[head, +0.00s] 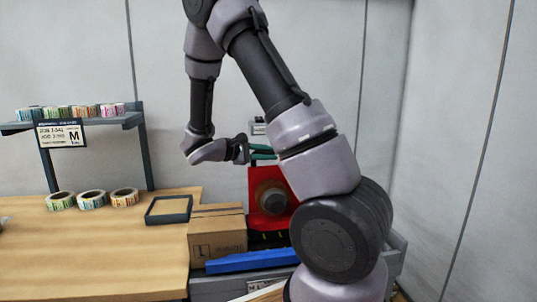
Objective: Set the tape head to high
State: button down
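A red machine (259,186) with a dark, brownish round hub (271,196) on its face stands right of the table, partly hidden behind my arm. Teal-green parts (262,150) show just above its top edge, and a small grey piece with a pale label (258,127) shows above them. I cannot tell which part is the tape head, nor its setting. My gripper (243,150) is in the air above and left of the red machine, close beside the teal parts in the picture. Whether it touches them is unclear. Its fingers are too small and dark to read.
A cardboard box (217,236) marked L stands left of the machine, with a blue bar (252,260) in front. The wooden table (90,250) holds tape rolls (91,199) and a dark frame (168,220). A shelf (130,120) carries more rolls and a sign (61,134) reading M.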

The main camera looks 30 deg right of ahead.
notch_tip(320, 180, up, 6)
jog(key=shift+w, duration=0.15)
dwell(0.4)
jog(key=c, duration=0.8)
grip_release()
jog(key=shift+r, duration=0.1)
jog(key=shift+o, duration=0.2)
jog(key=shift+a, duration=0.2)
jog(key=v, duration=1)
jog(key=shift+a, duration=0.2)
